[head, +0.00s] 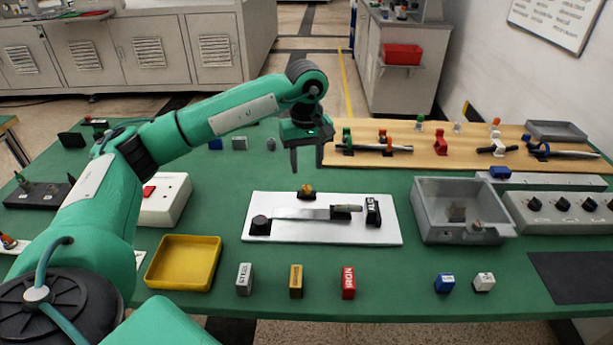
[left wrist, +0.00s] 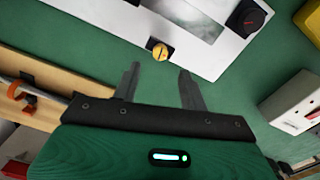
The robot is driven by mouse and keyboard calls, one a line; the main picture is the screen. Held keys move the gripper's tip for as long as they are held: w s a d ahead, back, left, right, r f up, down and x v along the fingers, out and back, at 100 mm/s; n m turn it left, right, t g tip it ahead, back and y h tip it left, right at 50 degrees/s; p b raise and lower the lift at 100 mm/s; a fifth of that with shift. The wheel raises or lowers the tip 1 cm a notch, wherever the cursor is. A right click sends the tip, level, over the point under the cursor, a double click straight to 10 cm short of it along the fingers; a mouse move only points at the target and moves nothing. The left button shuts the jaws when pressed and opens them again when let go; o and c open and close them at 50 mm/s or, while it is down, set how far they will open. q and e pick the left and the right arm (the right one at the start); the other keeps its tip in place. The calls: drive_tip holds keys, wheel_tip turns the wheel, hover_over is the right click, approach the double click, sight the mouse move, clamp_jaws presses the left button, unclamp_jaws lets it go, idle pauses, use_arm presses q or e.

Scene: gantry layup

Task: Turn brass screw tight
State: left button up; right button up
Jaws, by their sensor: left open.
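The brass screw (head: 306,188) sits in a small black block at the back edge of a white plate (head: 320,233). In the left wrist view the slotted brass head (left wrist: 160,50) shows just beyond the fingertips, roughly midway between them. My left gripper (head: 306,168) points down above and behind the screw, with its fingers apart and nothing between them. The left wrist view also shows the open fingers (left wrist: 160,70), apart from the screw. My right gripper is not in view.
The plate also carries a black knob (head: 260,225), a handled tool (head: 345,208) and a black block (head: 373,211). A grey bin (head: 430,233) stands at right, a yellow tray (head: 182,262) at left. A wooden board (head: 420,165) with clamps lies behind. Small labelled blocks line the front.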

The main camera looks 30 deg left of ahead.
use_arm(q)
wheel_tip(320, 180, up, 7)
drive_tip(key=shift+r, duration=0.2)
idle(0.6)
